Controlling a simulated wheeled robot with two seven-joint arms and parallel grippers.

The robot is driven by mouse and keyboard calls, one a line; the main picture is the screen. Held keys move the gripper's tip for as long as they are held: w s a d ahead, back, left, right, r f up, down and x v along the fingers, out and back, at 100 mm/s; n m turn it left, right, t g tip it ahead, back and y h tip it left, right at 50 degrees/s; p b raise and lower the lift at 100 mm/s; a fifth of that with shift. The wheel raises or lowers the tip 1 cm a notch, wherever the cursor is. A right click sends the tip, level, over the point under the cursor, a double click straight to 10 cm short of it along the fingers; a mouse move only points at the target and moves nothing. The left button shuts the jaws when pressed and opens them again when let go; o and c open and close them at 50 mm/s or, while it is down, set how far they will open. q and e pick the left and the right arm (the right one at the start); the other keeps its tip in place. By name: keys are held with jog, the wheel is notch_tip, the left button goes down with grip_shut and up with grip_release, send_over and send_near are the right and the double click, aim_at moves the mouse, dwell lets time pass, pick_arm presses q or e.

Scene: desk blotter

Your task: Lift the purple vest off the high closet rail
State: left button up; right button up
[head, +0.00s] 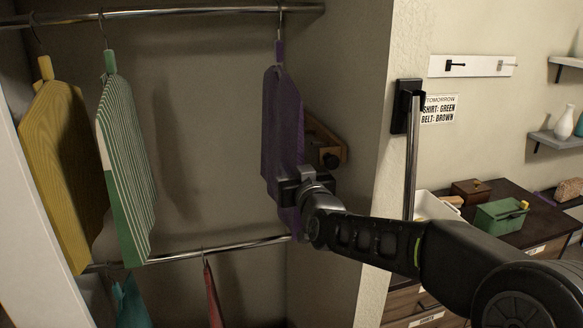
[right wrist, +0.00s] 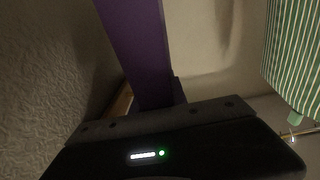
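The purple vest (head: 283,125) hangs from the high closet rail (head: 180,11) by a hanger whose hook is over the rail near its right end. My right gripper (head: 287,188) is at the lower part of the vest, overlapping it from the right. In the right wrist view the vest (right wrist: 138,45) rises as a narrow purple strip from behind the dark gripper body (right wrist: 170,140). The fingertips are hidden, so I cannot tell whether they are closed on the cloth. My left gripper is out of view.
A yellow garment (head: 62,165) and a green striped one (head: 125,160) hang left on the same rail. A lower rail (head: 215,250) holds a red item (head: 213,298) and a teal one (head: 130,302). The closet's right wall (head: 350,110) stands close to the vest.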

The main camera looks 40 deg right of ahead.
grip_shut()
jog(key=shift+r, duration=0.15)
